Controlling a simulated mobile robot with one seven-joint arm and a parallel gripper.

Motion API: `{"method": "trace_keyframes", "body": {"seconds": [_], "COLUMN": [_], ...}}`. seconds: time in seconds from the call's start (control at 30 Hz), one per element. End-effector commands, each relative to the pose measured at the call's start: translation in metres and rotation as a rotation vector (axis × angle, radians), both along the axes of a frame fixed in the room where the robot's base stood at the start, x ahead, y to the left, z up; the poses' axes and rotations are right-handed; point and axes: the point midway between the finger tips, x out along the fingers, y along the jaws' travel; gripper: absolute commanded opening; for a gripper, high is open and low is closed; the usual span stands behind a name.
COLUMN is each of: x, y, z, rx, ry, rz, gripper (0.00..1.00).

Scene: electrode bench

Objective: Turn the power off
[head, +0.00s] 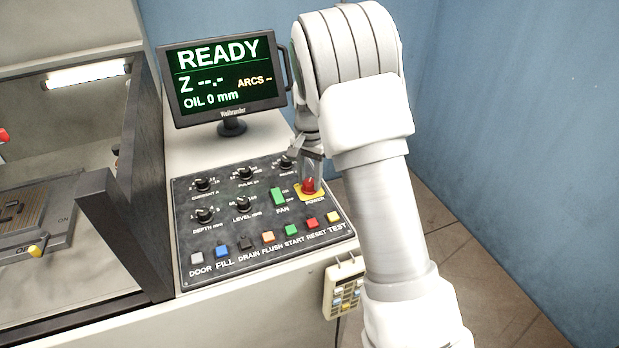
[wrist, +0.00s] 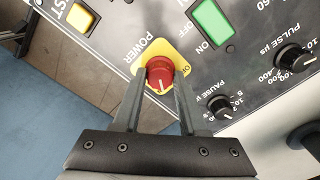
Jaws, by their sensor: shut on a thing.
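The red power knob (head: 308,186) sits on a yellow plate marked POWER at the right of the dark control panel (head: 225,240). In the wrist view the red knob (wrist: 160,73) has a white mark at its lower edge, and an ON label shows on the right of the yellow plate (wrist: 179,57). My gripper (head: 307,165) reaches down over the knob. In the wrist view its two fingers (wrist: 160,88) are shut on the sides of the red knob. The screen (head: 223,80) reads READY, Z --.-, OIL 0 mm.
A green FAN switch (head: 278,196) is close left of the knob, and a PAUSE dial (wrist: 221,106) is near the fingers. A row of coloured buttons (head: 268,237) runs along the panel's front. A keypad pendant (head: 344,288) hangs at the front edge. A blue wall stands at right.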

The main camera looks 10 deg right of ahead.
Motion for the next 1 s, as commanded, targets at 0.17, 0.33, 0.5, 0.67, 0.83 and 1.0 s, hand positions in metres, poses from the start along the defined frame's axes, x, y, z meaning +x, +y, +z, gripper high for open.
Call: {"method": "trace_keyframes", "body": {"seconds": [0.17,0.33,0.5,0.67,0.83,1.0], "x": [-0.0001,-0.0001,0.0000,0.0000,0.0000,0.0000], "y": [-0.0004,-0.0003,-0.0005,-0.0002,-0.0004,-0.0002], "z": [0.0001,0.0003,0.0005,0.0006,0.0007,0.0009], "rx": [0.001,0.001,0.001,0.001,0.001,0.001], "ry": [0.000,0.000,0.000,0.000,0.000,0.000], "rz": [0.137,0.297,0.458,0.611,0.773,0.929], "gripper": [0.00,0.00,0.00,0.00,0.00,0.00]}}
